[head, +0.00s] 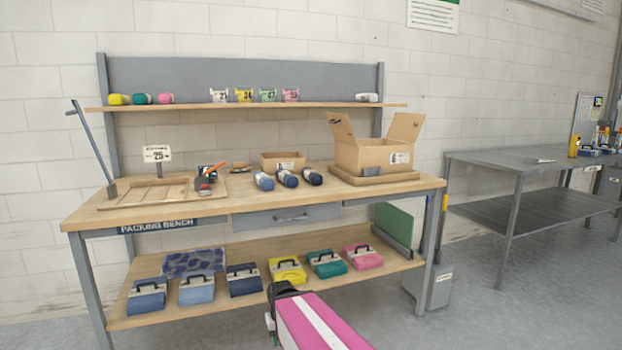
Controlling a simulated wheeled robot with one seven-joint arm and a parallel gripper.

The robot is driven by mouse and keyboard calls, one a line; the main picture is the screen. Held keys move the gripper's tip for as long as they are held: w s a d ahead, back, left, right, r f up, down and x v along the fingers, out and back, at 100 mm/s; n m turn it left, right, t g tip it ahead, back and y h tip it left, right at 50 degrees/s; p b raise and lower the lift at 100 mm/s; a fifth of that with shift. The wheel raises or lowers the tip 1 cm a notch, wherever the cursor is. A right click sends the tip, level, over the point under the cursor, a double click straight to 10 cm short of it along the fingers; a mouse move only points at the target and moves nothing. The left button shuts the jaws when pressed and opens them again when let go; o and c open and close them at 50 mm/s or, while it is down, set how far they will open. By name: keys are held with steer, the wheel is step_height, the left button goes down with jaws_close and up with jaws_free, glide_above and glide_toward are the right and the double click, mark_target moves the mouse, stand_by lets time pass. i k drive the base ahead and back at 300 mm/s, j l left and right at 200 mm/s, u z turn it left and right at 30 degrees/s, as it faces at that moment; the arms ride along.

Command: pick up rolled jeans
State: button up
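Rolled jeans lie side by side on the packing bench top, right of its middle: a lighter blue roll (264,180), a dark blue roll (287,177) and a navy roll (312,176). Each has a pale band or tag at its near end. My pink and white arm rises from the bottom edge, in front of the bench's lower shelf. The dark part at its far end seems to be my gripper (282,291), well below and apart from the rolls. Its fingers cannot be made out, so open or shut is unclear.
The packing bench (160,215) also bears a wooden tray (150,194), an open cardboard box (375,150) right of the rolls, and a small carton (283,160) behind them. Several cases stand on the lower shelf (220,306). A metal table (490,165) stands right.

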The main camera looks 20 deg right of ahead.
mark_target(313, 177)
steer(key=i+j+z, duration=0.4)
steer(key=j, duration=0.25)
steer(key=i+j+z, duration=0.2)
steer(key=j, duration=0.2)
steer(key=k+l, duration=0.05)
steer(key=k, duration=0.05)
